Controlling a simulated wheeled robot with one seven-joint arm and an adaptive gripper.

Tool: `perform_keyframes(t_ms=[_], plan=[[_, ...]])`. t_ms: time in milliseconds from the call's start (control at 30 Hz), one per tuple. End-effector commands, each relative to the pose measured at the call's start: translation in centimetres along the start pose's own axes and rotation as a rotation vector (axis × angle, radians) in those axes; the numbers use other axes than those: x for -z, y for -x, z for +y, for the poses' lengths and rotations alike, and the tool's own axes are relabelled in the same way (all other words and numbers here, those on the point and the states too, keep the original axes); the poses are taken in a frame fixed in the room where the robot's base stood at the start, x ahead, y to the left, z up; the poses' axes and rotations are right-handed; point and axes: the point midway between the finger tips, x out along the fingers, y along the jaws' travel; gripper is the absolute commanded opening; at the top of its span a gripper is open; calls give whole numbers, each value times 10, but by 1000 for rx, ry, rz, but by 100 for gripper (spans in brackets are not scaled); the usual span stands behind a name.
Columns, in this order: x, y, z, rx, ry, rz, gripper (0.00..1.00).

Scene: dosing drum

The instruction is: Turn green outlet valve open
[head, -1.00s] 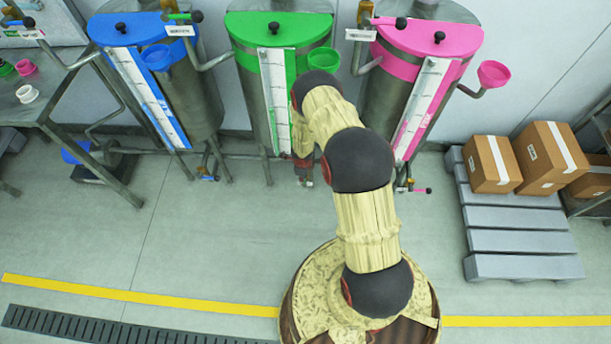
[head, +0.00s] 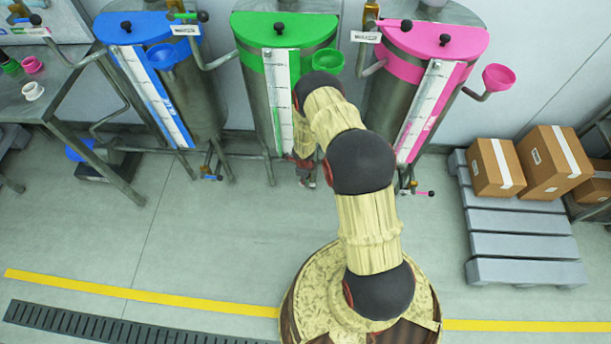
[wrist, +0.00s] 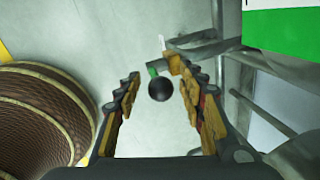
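The green-lidded drum (head: 258,95) stands in the middle of the row in the head view, partly behind my arm. My gripper (head: 306,180) is low at the foot of this drum, mostly hidden by my arm. In the wrist view my gripper (wrist: 163,98) is open, a finger on each side. A green valve lever with a black ball knob (wrist: 159,89) shows between the fingers. The knob looks apart from both fingers; its depth between them is hard to judge. The valve body behind it is only partly visible.
A blue drum (head: 205,95) stands left and a pink drum (head: 400,85) right, each with low outlet piping. Cardboard boxes (head: 497,166) stand on a grey pallet (head: 525,271) at right. A metal table (head: 70,82) is at left. The floor in front is clear.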

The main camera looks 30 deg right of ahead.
Motion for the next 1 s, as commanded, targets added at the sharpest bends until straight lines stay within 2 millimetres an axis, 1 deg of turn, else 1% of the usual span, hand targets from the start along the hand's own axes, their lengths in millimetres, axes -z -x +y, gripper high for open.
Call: perform_keyframes(t_ms=[167, 267, 367, 500, 700, 833, 1000], plan=[[0, 2, 0, 0, 0, 0, 40], [-1, 11, -2, 2, 0, -1, 40], [0, 26, -1, 1, 0, 0, 40], [-1, 56, -2, 2, 0, -1, 40], [0, 93, 0, 1, 0, 0, 40], [-1, 108, -1, 0, 1, 0, 40], [0, 118, 0, -1, 1, 1, 40]])
